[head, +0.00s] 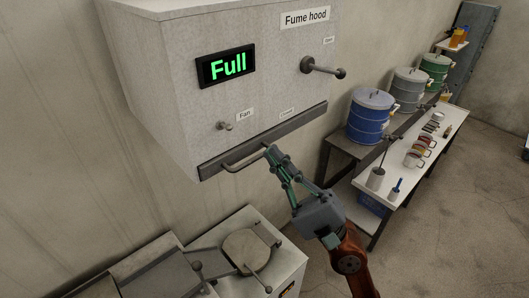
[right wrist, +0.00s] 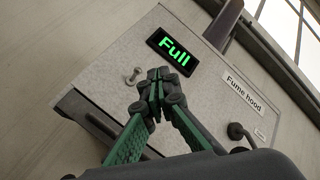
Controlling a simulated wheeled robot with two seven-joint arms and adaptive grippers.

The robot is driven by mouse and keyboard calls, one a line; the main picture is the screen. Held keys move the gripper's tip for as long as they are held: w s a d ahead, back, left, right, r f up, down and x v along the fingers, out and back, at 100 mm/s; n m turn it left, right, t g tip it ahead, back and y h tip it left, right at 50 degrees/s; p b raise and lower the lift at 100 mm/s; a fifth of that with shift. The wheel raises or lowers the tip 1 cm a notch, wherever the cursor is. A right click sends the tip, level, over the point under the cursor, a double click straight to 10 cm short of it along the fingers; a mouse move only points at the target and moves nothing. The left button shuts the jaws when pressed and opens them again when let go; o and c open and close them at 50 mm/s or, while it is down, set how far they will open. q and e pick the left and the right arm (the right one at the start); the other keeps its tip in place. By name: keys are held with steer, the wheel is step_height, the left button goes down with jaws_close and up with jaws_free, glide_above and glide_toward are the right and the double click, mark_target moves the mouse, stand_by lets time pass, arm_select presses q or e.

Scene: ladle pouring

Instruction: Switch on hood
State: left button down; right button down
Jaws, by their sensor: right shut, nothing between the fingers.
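The grey fume hood (head: 185,60) is on the wall, with a lit green "Full" display (head: 227,66); the display also shows in the right wrist view (right wrist: 173,50). A small fan switch (head: 224,126) sits below it by the "Fan" label (head: 244,114); in the right wrist view the switch (right wrist: 133,77) is just left of my fingertips. My right gripper (head: 269,149) is shut and empty. In the head view its tips overlap the right end of the bar handle (head: 240,165) on the hood's lower edge; I cannot tell whether they touch. My left gripper is not in view.
A ball-ended lever (head: 323,68) sticks out at the hood's right. Below stands a box with a round lid (head: 247,249) and handles. A white table (head: 408,178) with tools and several drums, one blue (head: 369,115), are to the right. Open floor lies at the lower right.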

steer(key=shift+s+d+f, duration=0.2)
steer(key=shift+s+d, duration=0.5)
steer(key=shift+d, duration=0.2)
